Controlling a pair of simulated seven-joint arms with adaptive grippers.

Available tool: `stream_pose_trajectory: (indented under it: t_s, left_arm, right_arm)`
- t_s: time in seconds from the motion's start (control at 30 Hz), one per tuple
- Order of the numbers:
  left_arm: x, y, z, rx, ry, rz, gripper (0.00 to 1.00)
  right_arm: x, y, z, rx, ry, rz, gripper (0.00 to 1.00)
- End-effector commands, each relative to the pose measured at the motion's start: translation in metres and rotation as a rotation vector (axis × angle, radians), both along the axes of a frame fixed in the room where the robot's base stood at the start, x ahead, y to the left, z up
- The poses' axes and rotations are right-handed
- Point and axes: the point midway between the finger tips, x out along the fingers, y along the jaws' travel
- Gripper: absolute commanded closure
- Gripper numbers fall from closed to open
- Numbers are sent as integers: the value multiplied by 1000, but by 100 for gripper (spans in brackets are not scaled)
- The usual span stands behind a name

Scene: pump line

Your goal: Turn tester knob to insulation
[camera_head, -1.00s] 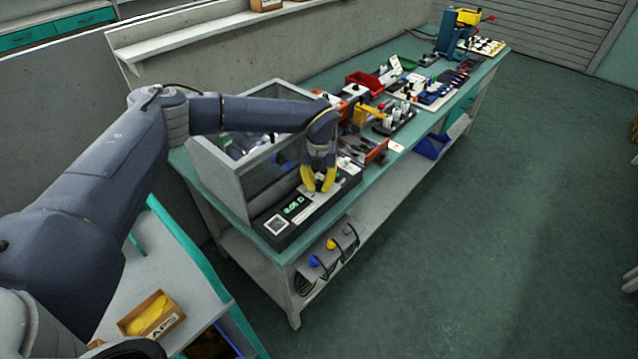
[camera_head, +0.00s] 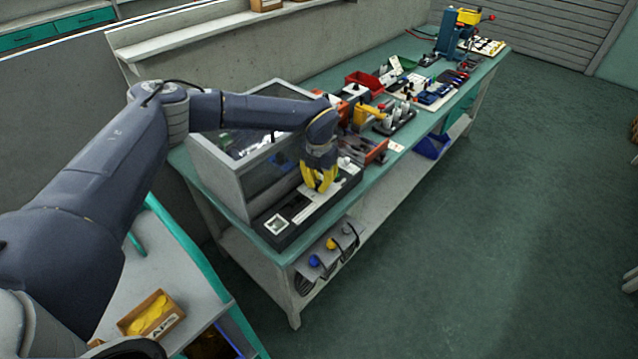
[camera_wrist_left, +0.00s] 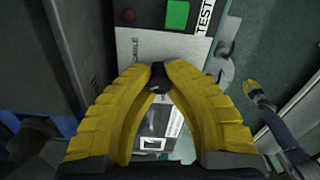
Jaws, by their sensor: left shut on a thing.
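The tester (camera_head: 293,222) is a long dark box with a light top panel at the near end of the green bench. My left gripper (camera_head: 320,188) points down over its panel. In the left wrist view the yellow fingers (camera_wrist_left: 160,80) are shut on a small black knob (camera_wrist_left: 159,79). The tester panel also shows there, with a green button (camera_wrist_left: 177,15) and a red round light (camera_wrist_left: 129,15) beyond the knob. The lettering around the knob is mostly hidden, so its setting cannot be read. My right gripper is not in the head view.
A grey clear-sided enclosure (camera_head: 222,180) stands just behind the tester. Red and orange bins and small parts crowd the bench to the right. Corded plugs (camera_head: 331,244) sit on the lower shelf. The floor (camera_head: 430,270) in front is clear.

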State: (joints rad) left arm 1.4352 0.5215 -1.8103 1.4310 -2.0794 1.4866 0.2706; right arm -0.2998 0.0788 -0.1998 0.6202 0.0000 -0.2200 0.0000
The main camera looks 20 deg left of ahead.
Motion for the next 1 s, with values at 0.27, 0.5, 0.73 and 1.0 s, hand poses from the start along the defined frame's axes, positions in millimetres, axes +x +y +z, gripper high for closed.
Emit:
stream_pose_trajectory:
  t_s: [0.27, 0.5, 0.73, 1.0]
  left_arm:
    - [1, 0, 1, 0, -4, -179, 100]
    - [1, 0, 1, 0, -3, -269, 100]
    - [1, 0, 1, 0, -3, -300, 100]
    - [1, 0, 1, 0, -4, -302, 100]
  right_arm:
    - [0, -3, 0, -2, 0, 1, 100]
    - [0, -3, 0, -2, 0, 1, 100]
    - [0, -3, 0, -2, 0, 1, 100]
    - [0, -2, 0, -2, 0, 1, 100]
